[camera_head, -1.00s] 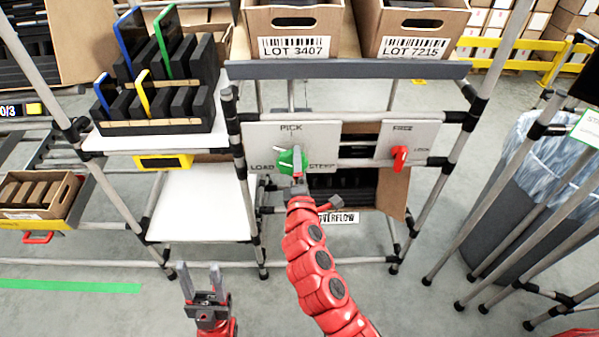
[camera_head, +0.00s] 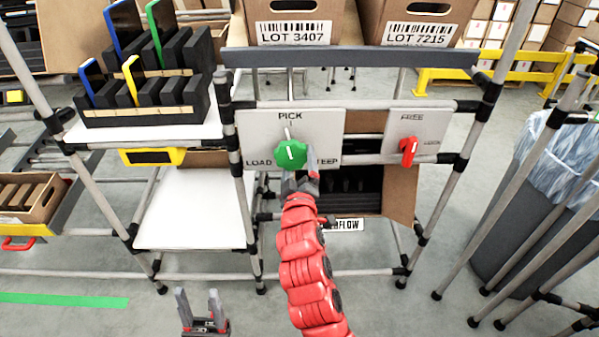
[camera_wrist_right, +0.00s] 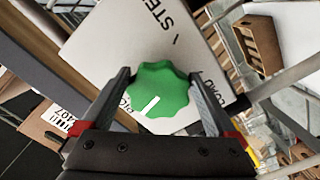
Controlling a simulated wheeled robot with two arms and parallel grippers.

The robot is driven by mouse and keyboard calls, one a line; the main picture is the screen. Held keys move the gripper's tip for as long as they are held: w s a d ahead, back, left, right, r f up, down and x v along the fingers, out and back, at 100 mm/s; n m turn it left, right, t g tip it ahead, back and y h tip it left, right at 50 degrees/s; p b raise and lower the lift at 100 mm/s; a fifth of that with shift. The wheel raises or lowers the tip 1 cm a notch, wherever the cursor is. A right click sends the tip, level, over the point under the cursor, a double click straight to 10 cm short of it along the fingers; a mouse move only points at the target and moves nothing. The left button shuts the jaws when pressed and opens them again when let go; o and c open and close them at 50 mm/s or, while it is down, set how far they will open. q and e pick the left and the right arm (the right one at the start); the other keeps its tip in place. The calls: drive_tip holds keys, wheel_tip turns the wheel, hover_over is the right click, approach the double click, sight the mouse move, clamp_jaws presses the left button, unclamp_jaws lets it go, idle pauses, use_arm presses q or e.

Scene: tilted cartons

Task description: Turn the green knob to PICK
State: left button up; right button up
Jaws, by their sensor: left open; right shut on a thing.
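The green knob (camera_head: 292,154) sits on a pale panel (camera_head: 325,127) marked PICK at the top, LOAD at lower left and another label at lower right, partly hidden. In the head view its white mark stands roughly upright, towards PICK. In the right wrist view, the knob (camera_wrist_right: 160,92) lies between the two fingers and its mark points towards the partly covered PICK label. My right gripper (camera_head: 298,174) is shut on the knob, reaching it from below. My left gripper (camera_head: 197,293) is open and empty, low in front of the rack.
A red switch (camera_head: 409,151) is on a second panel to the right. Cartons marked LOT 3407 (camera_head: 294,29) and LOT 7215 (camera_head: 416,38) stand above. An open carton (camera_head: 399,185) is behind and below the panels. A lined bin (camera_head: 535,215) stands at right.

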drive_tip(key=shift+a+f+m+b, duration=0.25)
drive_tip(key=shift+m+b, duration=0.45)
drive_tip(key=shift+m, duration=0.6)
drive_tip(key=shift+r+b, duration=0.15)
drive_tip(key=shift+b, duration=0.15)
drive_tip(key=o, duration=1)
drive_tip(key=shift+a, duration=0.1)
drive_tip(key=shift+s, duration=0.15)
